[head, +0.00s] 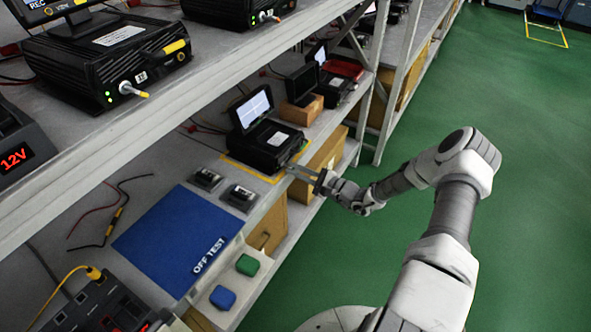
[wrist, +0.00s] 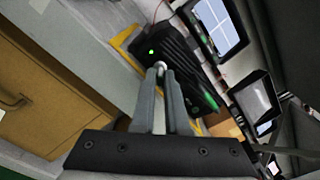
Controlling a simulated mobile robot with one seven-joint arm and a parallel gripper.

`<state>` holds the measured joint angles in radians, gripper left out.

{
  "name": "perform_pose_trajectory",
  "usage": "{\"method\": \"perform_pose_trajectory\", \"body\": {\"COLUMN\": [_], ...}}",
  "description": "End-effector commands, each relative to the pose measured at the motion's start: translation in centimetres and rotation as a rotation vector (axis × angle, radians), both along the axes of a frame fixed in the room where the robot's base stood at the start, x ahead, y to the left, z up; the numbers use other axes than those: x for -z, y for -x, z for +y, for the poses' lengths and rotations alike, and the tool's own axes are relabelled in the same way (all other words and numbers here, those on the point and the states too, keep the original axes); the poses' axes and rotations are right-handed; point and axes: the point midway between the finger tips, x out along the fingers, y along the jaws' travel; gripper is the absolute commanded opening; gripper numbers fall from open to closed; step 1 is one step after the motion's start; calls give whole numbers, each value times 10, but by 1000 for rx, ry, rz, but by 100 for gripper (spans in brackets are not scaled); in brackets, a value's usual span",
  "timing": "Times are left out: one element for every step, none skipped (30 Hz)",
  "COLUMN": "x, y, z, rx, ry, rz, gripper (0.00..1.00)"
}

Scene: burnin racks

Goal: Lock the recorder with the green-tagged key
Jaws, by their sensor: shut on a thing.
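The recorder (head: 266,146) is a black ribbed box with a lit screen (head: 254,108) on it, standing inside a yellow outline on the shelf. It also shows in the wrist view (wrist: 178,52), with a green light on its front. My gripper (head: 292,171) is at the recorder's front edge. In the wrist view its two fingers (wrist: 160,76) are close together, with a small silver round piece (wrist: 158,66) at their tips, against the recorder's front. The fingers hide most of the key, and I cannot make out its tag or how far it is turned.
A blue mat (head: 175,232) marked OFF TEST lies left of the recorder, with two small dark devices (head: 238,197) beside it. A green pad (head: 247,265) and a blue pad (head: 222,298) sit in front. The upper shelf (head: 110,135) overhangs. The green floor (head: 480,200) is clear at right.

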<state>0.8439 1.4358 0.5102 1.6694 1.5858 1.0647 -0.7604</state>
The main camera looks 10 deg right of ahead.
Motion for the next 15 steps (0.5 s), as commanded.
{"method": "perform_pose_trajectory", "body": {"x": [1, 1, 1, 1, 1, 1, 1, 1, 1, 0, 0, 0, 0, 0, -1], "y": [1, 1, 1, 1, 1, 0, 0, 0, 0, 0, 0, 1, 2, 3, 6], "z": [-1, -1, -1, -1, -1, -1, -1, -1, -1, 0, -1, -1, -2, -4, -7], "rx": [1, 1, 1, 1, 1, 1, 1, 0, 0, 1, 1, 1, 1, 1, 1], "ry": [1, 1, 1, 1, 1, 1, 1, 0, 0, 0, 0, 0, 0, 0, 0], "rz": [2, 2, 2, 2, 2, 2, 2, 2, 2, 1, 1, 1, 1, 2, 2], "gripper": [0, 0, 16, 19, 19, 19, 19, 19, 19, 19, 19, 19, 19, 19, 19]}}
